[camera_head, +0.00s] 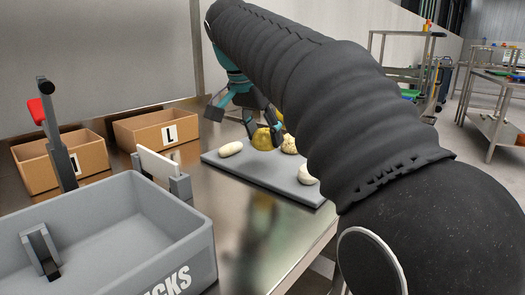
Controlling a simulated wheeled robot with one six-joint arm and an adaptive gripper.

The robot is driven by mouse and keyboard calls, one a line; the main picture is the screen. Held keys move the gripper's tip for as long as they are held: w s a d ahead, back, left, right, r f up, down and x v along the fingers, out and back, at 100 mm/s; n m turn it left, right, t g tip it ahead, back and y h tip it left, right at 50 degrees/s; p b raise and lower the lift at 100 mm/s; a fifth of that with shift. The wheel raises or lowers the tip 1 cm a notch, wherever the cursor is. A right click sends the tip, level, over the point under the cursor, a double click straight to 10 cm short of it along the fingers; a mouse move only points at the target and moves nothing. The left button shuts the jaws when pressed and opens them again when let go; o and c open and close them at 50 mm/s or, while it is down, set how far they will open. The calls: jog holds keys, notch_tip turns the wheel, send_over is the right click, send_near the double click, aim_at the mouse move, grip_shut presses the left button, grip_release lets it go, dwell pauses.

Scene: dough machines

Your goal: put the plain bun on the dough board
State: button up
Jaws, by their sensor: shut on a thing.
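The dough board (245,178) is a flat grey slab on the steel table. A smooth golden round bun (262,140), which looks like the plain bun, is at the board's far part. My gripper (263,131) points down with its fingers around this bun and is shut on it. I cannot tell whether the bun touches the board. A pale oblong dough piece (231,149) lies left of it on the board. A pale lumpy bun (289,145) is just right of it. Another pale piece (307,175) is partly hidden by my arm.
A large grey crate (185,245) fills the front left. Two cardboard boxes, one marked L (150,131) and another (40,170), stand behind it. A post with a red part (36,111) rises beside them. Steel shelves (490,130) stand far right.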

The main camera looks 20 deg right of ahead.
aim_at(263, 150)
jog(key=shift+f+b, duration=0.45)
jog(key=shift+f, duration=1.6)
jog(key=shift+f, duration=0.15)
jog(key=o, duration=1.2)
jog(key=p+v, duration=0.2)
jog(key=v, duration=1)
jog(key=shift+r+p, duration=0.2)
jog(key=shift+p, duration=0.1)
jog(key=shift+w, duration=0.1)
